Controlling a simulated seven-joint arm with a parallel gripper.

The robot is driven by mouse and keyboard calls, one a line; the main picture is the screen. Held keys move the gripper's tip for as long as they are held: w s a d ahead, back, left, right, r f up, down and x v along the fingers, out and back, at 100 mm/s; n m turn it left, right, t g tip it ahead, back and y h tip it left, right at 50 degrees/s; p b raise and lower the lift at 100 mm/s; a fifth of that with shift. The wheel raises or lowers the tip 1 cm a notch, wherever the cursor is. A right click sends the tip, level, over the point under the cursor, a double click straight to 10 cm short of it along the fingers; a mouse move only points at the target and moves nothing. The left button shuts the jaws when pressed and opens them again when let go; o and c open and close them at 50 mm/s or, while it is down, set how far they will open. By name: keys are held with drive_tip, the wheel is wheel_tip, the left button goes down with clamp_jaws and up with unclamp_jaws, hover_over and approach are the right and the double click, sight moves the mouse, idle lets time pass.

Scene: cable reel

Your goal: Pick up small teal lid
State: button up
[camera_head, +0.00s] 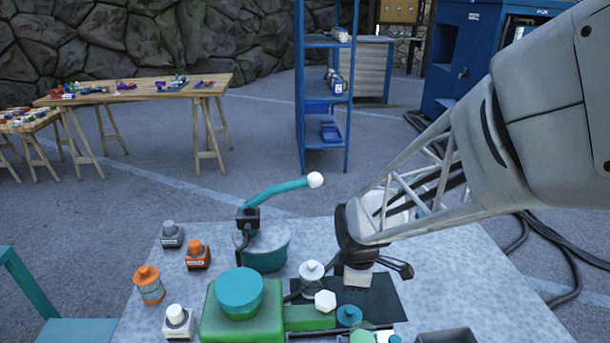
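A small teal lid (349,315) with a raised top sits near the front edge of a dark mat, just right of a white hexagonal cap. Another teal round piece (362,337) is cut off by the bottom edge of the picture. A much larger teal lid (239,291) sits on a green block to the left. My gripper (362,268) points down above the back of the mat, behind and apart from the small teal lid. A pale block (358,278) shows right under it; I cannot tell whether they touch. The fingers are dark and partly hidden.
A teal reel with a raised crank (275,190) stands behind the green block (240,325). Several small bottles, one orange (148,285), stand at left. A white-capped jar (312,276) is left of my gripper. The grey tabletop (470,290) is clear at right.

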sight(351, 309)
drive_tip(key=shift+f, duration=1.3)
drive_tip(key=shift+f, duration=2.6)
drive_tip(key=c, duration=0.7)
drive_tip(key=shift+r, duration=0.1)
drive_tip(key=shift+r, duration=4.95)
